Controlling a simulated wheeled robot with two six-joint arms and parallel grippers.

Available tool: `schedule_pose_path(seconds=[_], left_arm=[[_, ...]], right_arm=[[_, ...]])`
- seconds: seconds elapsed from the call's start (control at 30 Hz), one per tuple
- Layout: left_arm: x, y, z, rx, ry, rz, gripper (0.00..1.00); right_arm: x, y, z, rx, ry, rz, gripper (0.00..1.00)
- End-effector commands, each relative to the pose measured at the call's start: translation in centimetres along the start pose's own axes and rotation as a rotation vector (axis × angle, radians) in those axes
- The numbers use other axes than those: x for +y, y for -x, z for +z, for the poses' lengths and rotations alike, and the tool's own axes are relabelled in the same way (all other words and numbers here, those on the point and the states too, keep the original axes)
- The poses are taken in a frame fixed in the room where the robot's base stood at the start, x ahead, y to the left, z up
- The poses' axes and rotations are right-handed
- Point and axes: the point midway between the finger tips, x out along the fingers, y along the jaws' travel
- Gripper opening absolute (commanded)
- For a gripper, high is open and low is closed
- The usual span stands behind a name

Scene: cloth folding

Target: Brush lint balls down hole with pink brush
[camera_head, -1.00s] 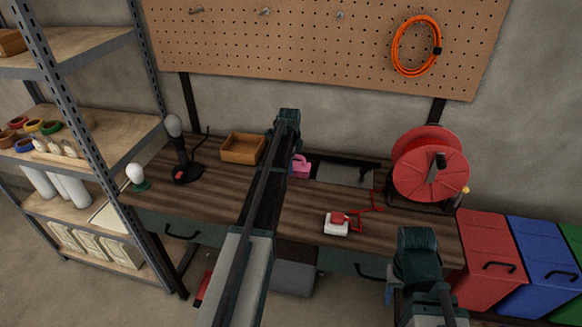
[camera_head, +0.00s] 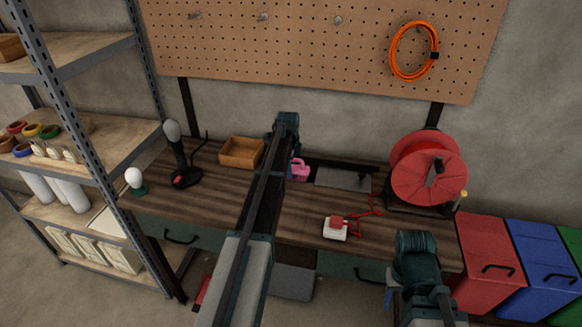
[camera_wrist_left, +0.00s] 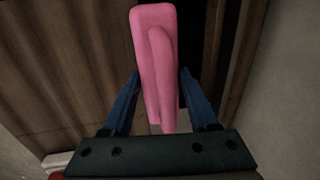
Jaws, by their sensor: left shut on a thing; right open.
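The pink brush (camera_head: 299,169) is at the back of the wooden workbench, beside a dark opening (camera_head: 322,164). My left gripper (camera_wrist_left: 160,103) is shut on the pink brush, which shows large between its blue fingers in the left wrist view (camera_wrist_left: 155,50). In the head view my left arm hides that gripper and part of the brush. I cannot make out any lint balls. My right arm is at the lower right in front of the bench; its fingers do not show.
A grey plate (camera_head: 343,179) lies by the opening. A wooden box (camera_head: 241,153), a dark stand (camera_head: 184,172) and a white bulb (camera_head: 134,178) are at left. A white block with red top (camera_head: 335,229), red cord (camera_head: 370,205) and red cable reel (camera_head: 428,168) are at right.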

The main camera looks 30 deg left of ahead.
Motion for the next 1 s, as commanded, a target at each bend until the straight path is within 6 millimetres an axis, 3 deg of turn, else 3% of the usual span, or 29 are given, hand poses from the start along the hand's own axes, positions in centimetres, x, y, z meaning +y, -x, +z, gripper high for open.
schedule_pose_path(seconds=[1.0], left_arm=[[3.4, 8.7, 0.0, 0.0, 0.0, 0.0, 0.15]], right_arm=[[0.8, 7.8, 0.5, 0.0, 0.001, 0.0, 0.5]])
